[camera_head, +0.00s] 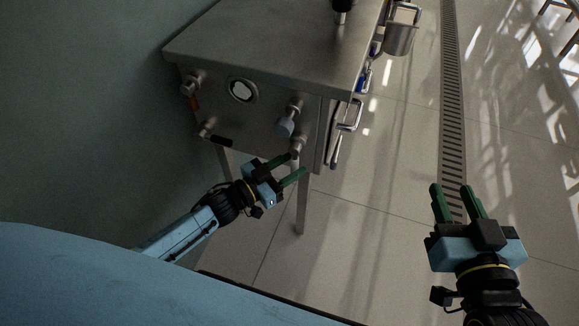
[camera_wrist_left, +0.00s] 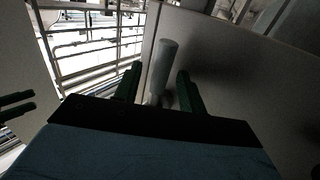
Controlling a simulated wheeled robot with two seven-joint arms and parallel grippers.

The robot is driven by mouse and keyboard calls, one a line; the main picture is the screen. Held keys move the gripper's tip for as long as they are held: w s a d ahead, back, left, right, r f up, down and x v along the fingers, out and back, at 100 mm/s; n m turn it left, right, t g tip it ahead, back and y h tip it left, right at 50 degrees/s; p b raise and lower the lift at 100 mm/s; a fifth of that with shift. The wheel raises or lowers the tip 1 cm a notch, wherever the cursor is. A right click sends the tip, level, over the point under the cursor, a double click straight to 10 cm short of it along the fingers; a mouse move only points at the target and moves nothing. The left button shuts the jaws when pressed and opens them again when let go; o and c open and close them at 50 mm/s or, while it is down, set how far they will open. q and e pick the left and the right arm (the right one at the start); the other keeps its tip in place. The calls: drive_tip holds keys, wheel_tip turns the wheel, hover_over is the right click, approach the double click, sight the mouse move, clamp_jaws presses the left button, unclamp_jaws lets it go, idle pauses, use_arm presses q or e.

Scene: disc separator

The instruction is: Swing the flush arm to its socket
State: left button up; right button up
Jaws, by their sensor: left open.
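A steel cabinet (camera_head: 270,60) carries several valves and fittings on its front panel. A grey-blue cylindrical grip (camera_head: 286,126), which looks like the flush arm's handle, hangs from a fitting at the panel's right. A metal fitting (camera_head: 297,146) sits just below it; I cannot tell whether it is the socket. My left gripper (camera_head: 295,164) is open, just below and in front of these fittings. In the left wrist view a grey cylindrical grip (camera_wrist_left: 164,65) stands between the green fingers (camera_wrist_left: 157,85), with no clear contact. My right gripper (camera_head: 455,190) is open and empty over the floor.
A metal jug (camera_head: 400,36) hangs at the right side, near a bar handle (camera_head: 351,116). A floor drain (camera_head: 452,100) runs right of the cabinet.

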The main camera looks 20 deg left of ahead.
use_arm(q)
clamp_jaws()
idle(0.3)
